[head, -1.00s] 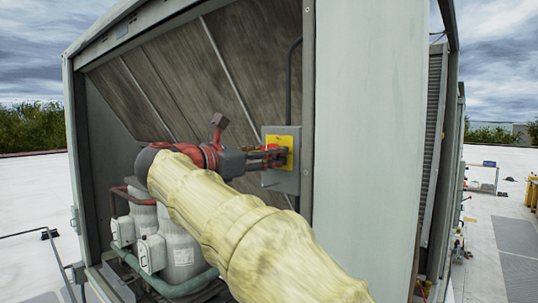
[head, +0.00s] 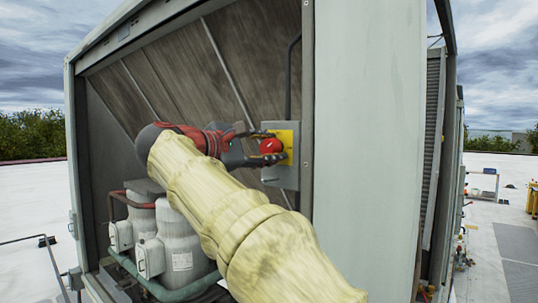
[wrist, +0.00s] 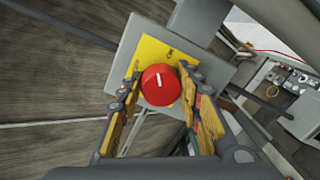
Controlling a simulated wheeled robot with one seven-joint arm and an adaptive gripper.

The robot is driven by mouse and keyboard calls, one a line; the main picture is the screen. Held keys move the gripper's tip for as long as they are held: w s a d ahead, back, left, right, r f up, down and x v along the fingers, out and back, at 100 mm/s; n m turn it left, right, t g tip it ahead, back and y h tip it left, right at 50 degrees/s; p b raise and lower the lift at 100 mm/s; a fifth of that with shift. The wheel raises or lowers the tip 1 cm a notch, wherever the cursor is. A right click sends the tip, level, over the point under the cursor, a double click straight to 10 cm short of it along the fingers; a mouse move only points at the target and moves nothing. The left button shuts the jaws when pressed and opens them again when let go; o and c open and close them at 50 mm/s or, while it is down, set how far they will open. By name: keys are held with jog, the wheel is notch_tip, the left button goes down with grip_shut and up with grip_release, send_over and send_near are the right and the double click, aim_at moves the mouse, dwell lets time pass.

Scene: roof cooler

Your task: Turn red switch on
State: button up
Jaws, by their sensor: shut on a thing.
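The red switch (wrist: 160,86) is a round knob with a white line on a yellow plate (wrist: 150,53), fixed to a grey box. In the wrist view its line points up, slightly right, roughly toward the lettering "ON" on the plate. My gripper (head: 275,146) is at the box, one finger above and one below the knob in the head view. In the wrist view the two fingers stand left and right of the knob and are shut on it. The lower part of the yellow plate is partly hidden by the fingers.
The grey box (head: 283,181) is mounted inside the cooler housing, beside a wide grey panel (head: 365,120) on its right. A conduit (head: 289,75) rises above the box. Compressor tanks (head: 182,240) and pipes stand below my arm. Slanted, dirty coil panels (head: 200,75) lie behind.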

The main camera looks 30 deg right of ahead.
jog(key=m+b, duration=0.1)
jog(key=m, duration=0.1)
jog(key=m+b, duration=0.1)
jog(key=m, duration=0.1)
jog(key=shift+f, duration=0.3)
jog(key=shift+m+b, duration=1.05)
jog(key=shift+m, duration=0.45)
jog(key=o, duration=1.1)
jog(key=shift+r, duration=0.15)
jog(key=shift+o, duration=0.2)
jog(key=shift+s+a+r, duration=0.1)
jog(key=v, duration=1.1)
jog(key=shift+s+a, duration=0.3)
jog(key=shift+a, duration=0.05)
